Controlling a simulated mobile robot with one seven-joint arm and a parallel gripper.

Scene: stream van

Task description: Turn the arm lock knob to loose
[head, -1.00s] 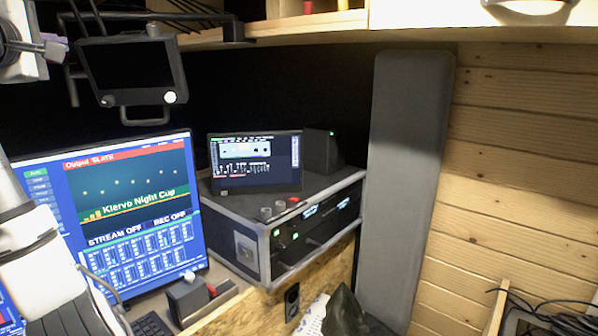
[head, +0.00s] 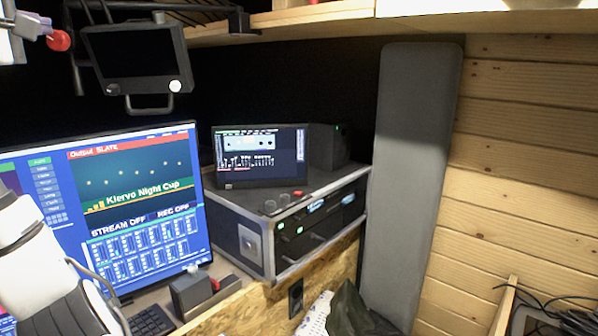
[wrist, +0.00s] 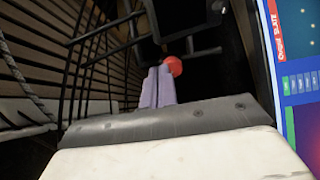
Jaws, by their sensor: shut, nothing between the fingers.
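A round red knob (head: 59,40), which looks like the arm lock knob, is at the upper left of the head view, left of the small dark monitor. It also shows in the wrist view (wrist: 174,66), just beyond and right of the fingertips. My gripper (head: 46,28) is shut and empty, its pale purple fingers together and pointing toward the knob. The fingers also show in the wrist view (wrist: 160,76). They look very close to the knob; I cannot tell whether they touch it. The knob's setting and any marking on it cannot be read.
The small hanging monitor (head: 135,58) with its handle is close to the right of my gripper. A black wire rack (wrist: 100,60) stands left of the fingers in the wrist view. A large lit screen (head: 130,200) is below. A rack case (head: 300,225) stands further right.

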